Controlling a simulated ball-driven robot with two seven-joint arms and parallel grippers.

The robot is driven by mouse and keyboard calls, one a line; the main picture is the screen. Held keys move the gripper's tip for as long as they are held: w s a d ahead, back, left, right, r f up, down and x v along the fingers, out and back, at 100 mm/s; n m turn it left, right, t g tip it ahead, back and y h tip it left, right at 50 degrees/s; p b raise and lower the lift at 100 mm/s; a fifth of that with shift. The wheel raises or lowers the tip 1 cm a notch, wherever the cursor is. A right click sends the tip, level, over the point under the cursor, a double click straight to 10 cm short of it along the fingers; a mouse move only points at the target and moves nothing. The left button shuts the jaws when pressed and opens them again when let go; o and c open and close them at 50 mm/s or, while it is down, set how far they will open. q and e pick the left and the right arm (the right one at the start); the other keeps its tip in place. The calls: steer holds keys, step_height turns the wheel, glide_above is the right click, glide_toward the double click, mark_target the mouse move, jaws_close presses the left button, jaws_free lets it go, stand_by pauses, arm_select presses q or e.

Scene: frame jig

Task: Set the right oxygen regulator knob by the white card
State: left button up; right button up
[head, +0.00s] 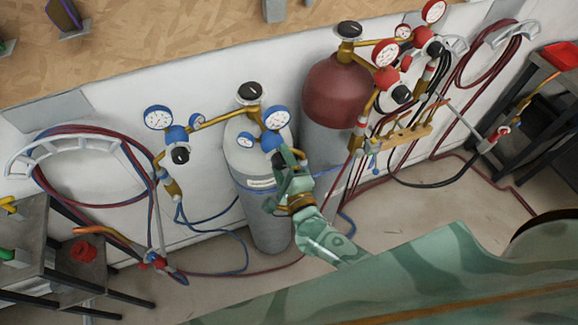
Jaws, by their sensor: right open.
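The right oxygen regulator (271,141) is blue with white-faced gauges (276,118) and sits at the right of the grey cylinder (240,165). Its dark knob (278,159) is small and mostly covered by my right gripper. My right gripper (286,160) is open, with its fingers at the knob; I cannot tell whether they touch it. A small white label (262,184) is on the grey cylinder just below; its writing is too small to read, and I cannot tell whether it is the white card. My left gripper is not in view.
The left blue regulator (176,138) has a black knob (180,155). A dark red cylinder (338,92) with red gauges (386,53) stands close on the right. Coiled hoses hang on the wall at both sides. Shelves stand at the left and right edges. Hoses run across the floor.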

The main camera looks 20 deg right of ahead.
steer(key=s+b, duration=0.1)
steer(key=s, duration=1.5)
steer(key=shift+d+b, duration=0.3)
steer(key=shift+b, duration=0.1)
steer(key=shift+s, duration=0.1)
